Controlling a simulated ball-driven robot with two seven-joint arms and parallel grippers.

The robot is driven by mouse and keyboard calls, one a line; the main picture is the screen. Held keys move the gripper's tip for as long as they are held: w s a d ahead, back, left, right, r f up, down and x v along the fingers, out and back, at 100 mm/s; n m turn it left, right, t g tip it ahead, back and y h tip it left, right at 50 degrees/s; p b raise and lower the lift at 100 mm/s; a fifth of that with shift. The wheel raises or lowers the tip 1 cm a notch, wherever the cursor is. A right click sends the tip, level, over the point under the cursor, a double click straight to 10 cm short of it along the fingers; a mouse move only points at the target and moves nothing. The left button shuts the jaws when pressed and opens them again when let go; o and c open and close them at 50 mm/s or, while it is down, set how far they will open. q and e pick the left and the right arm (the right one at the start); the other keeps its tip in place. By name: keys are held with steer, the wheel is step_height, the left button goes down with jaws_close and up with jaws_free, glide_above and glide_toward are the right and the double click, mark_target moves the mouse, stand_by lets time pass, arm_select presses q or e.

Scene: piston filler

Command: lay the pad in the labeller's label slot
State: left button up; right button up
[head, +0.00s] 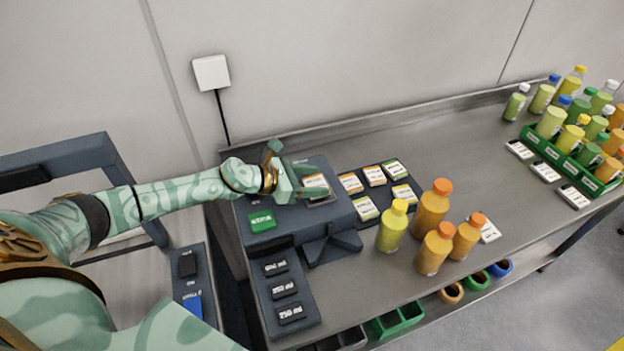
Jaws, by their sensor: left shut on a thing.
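The labeller (343,213) is a dark blue-grey box on the left end of the steel bench, with a green button block (262,221) on its top left. A white pad (319,186) with an orange band is at the labeller's top, in a pale-edged recess that looks like the label slot. My left gripper (306,183) is over the labeller's top, shut on this pad. The fingers hide part of the pad and slot, so I cannot tell whether the pad lies flat on the slot floor. My right gripper is not in view.
A dark mat (384,203) right of the labeller holds several orange- and green-banded pads. Yellow bottle (392,228) and orange bottles (431,208) stand in front of it.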

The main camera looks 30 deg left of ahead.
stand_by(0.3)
arm_select(q)
steer(key=o, duration=1.4)
steer(key=shift+c, duration=0.2)
step_height(320, 180, up, 7)
steer(key=p, duration=0.6)
